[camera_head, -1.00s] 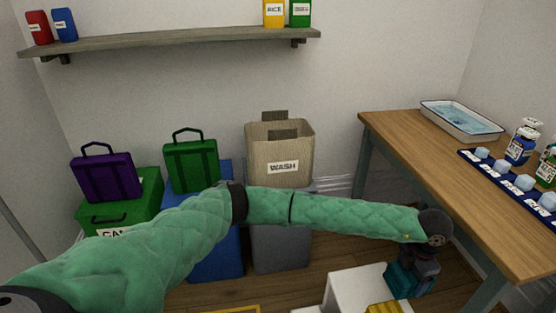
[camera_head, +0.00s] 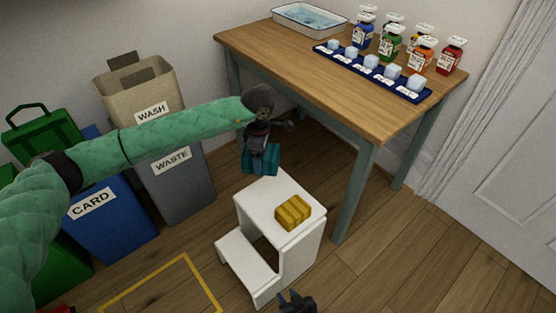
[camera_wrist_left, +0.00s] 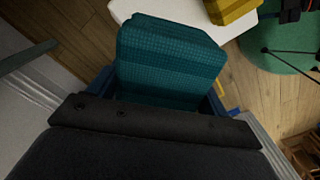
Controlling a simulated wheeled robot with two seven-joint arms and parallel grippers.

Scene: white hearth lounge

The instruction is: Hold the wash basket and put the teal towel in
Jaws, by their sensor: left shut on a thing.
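The wash basket (camera_head: 162,92) is a beige open-topped box with a WASH label and upright handles, sitting on the grey waste bin at the left of the head view. My left gripper (camera_head: 260,150) is shut on the folded teal towel (camera_head: 263,163), holding it by the white step stool's back edge, to the right of the basket. The towel also fills the middle of the left wrist view (camera_wrist_left: 170,60). My right gripper (camera_head: 297,302) shows only partly at the bottom edge, away from the basket; its finger gap is unclear.
A white step stool (camera_head: 255,262) bears a folded yellow cloth (camera_head: 293,212). A wooden table (camera_head: 300,75) with a water tray (camera_head: 309,19), blue rack (camera_head: 400,88) and several bottles stands behind. The grey waste bin (camera_head: 178,185) and blue card bin (camera_head: 112,230) stand left.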

